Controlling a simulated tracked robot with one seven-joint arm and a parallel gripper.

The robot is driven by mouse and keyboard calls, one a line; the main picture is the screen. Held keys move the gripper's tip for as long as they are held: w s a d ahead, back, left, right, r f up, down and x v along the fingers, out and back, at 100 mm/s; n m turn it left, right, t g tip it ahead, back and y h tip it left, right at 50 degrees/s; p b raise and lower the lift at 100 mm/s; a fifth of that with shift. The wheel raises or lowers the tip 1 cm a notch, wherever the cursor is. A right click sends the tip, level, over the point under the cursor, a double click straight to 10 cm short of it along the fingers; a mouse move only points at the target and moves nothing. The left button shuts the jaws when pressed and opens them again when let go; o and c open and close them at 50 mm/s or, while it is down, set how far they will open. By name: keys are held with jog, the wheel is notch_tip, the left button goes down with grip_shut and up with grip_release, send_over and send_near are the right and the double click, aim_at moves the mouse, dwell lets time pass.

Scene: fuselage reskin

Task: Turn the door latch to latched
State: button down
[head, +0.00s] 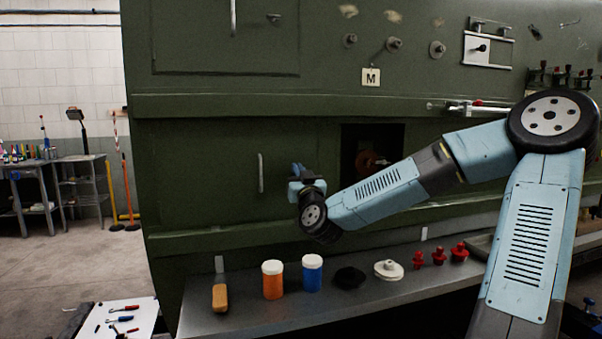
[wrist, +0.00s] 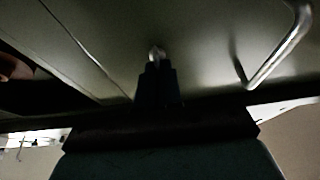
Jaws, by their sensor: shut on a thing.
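My gripper (head: 299,172) is up against the lower green door (head: 215,165), to the right of its upright metal handle (head: 261,173). In the wrist view, my gripper (wrist: 157,68) has its dark fingers closed on a small shiny metal piece, the door latch (wrist: 157,51), on the door face. The curved handle (wrist: 280,52) shows to the right there. In the head view the gripper hides the latch. The fingers cover most of it, so I cannot tell which way it is turned.
A dark square opening (head: 350,150) with a reddish round part lies right of the door. Below, a grey shelf (head: 235,322) bears an orange jar (head: 273,280), a blue jar (head: 312,274), a black piece, a white piece and red fittings. An upper door has another handle (head: 233,17).

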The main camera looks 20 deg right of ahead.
jog(key=shift+d+m, duration=0.1)
jog(key=shift+m, duration=0.3)
jog(key=shift+h, duration=0.4)
jog(key=shift+s+d+f+m+g+h, duration=0.1)
jog(key=shift+m+g+h, duration=0.9)
jog(key=shift+m, duration=2.65)
jog(key=shift+w+d+f+m+g+h, duration=0.1)
jog(key=shift+m+g+h, duration=0.9)
jog(key=shift+m, duration=2.6)
jog(key=shift+s+d+f+m+g+h, duration=0.1)
jog(key=shift+m+g+h, duration=0.9)
jog(key=shift+m, duration=2.65)
